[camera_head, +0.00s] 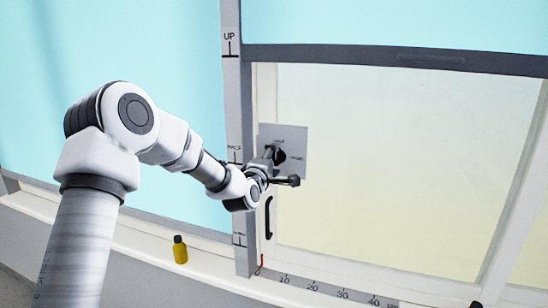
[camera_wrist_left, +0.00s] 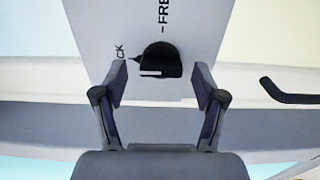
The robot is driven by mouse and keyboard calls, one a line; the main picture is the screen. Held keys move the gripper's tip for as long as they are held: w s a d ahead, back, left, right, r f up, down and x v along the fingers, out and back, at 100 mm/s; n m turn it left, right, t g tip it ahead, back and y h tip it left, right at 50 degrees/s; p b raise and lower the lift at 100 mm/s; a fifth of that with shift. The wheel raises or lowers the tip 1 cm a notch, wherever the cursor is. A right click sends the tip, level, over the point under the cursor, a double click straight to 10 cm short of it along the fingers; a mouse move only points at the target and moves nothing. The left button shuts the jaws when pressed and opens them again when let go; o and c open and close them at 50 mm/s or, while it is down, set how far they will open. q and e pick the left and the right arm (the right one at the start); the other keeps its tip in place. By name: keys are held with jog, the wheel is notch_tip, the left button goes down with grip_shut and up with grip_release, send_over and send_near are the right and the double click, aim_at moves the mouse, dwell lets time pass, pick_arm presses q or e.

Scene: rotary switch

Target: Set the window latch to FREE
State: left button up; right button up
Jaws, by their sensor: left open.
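The window latch is a black round knob (camera_head: 279,156) on a grey square plate (camera_head: 297,136) fixed to the window frame. In the left wrist view the knob (camera_wrist_left: 159,60) has a small pointer on its left side, toward a label of which only "CK" shows. The word FREE (camera_wrist_left: 165,17) stands above the knob with a tick mark. My left gripper (camera_head: 279,168) is in front of the plate. In the left wrist view my left gripper (camera_wrist_left: 160,84) is open, one finger on each side of the knob, with gaps visible. My right gripper is not in view.
A black bar handle (camera_head: 268,217) is on the frame below the plate. A vertical post (camera_head: 232,100) with an UP mark stands left of it. A yellow bottle (camera_head: 180,250) stands on the sill at left. A numbered scale (camera_head: 313,287) runs along the bottom.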

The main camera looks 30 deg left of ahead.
pick_arm(q)
jog(key=shift+w+f, duration=0.1)
jog(key=c, duration=1.1)
jog(key=shift+c, duration=0.2)
jog(key=shift+f+m+b, duration=0.1)
jog(key=shift+m+b, duration=0.2)
jog(key=m+b, duration=0.2)
jog(key=m, duration=0.1)
jog(key=shift+f, duration=0.1)
jog(key=m+b, duration=0.2)
jog(key=m, duration=0.2)
jog(key=shift+m, duration=0.3)
jog(key=m+b, duration=0.1)
jog(key=m, duration=0.3)
jog(key=m+b, duration=0.1)
jog(key=m, duration=0.4)
jog(key=shift+m, duration=0.6)
